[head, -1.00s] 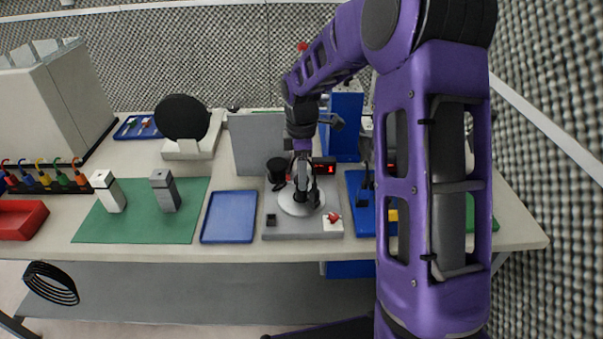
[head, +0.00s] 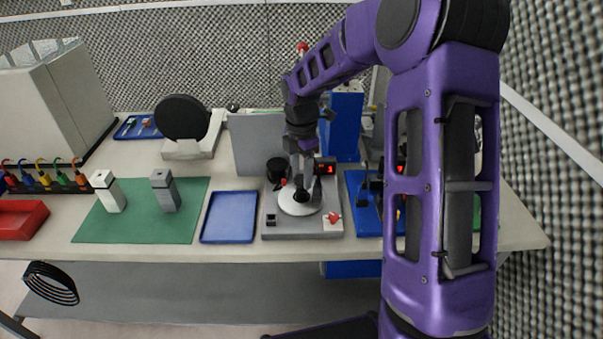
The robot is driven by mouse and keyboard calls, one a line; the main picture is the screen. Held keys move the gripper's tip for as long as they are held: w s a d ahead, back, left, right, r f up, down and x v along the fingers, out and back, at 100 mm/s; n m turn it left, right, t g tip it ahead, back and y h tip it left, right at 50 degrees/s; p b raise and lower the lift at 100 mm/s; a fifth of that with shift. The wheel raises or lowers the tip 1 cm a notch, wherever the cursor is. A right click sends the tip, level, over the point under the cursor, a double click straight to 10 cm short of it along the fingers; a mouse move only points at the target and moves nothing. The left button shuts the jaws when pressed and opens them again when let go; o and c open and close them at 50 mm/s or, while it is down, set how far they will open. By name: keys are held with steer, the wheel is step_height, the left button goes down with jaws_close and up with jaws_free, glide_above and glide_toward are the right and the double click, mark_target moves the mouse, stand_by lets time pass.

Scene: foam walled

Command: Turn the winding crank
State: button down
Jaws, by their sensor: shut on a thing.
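The winding station is a grey base (head: 285,229) on the bench with a white round disc (head: 292,208), a black spool (head: 277,169) at its back left and a red digital display (head: 326,169). My gripper (head: 303,190) is over the disc, pointing down, and is shut on the crank. The crank itself is mostly hidden behind my gripper and wrist, so its handle cannot be made out. A small red part (head: 333,217) sits on a white pad at the base's front right corner.
A blue tray (head: 229,217) lies to the left of the base, and a green mat (head: 142,228) with two pillars lies beyond it. A grey panel (head: 257,143) stands behind. A blue tower (head: 342,125) and a blue board (head: 366,220) are close on the right.

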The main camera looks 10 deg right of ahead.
mark_target(302, 178)
steer(key=shift+n, duration=6.8)
steer(key=shift+n, duration=0.5)
steer(key=shift+c, duration=1.7)
jaws_free()
steer(key=shift+r, duration=0.15)
step_height(302, 178, up, 17)
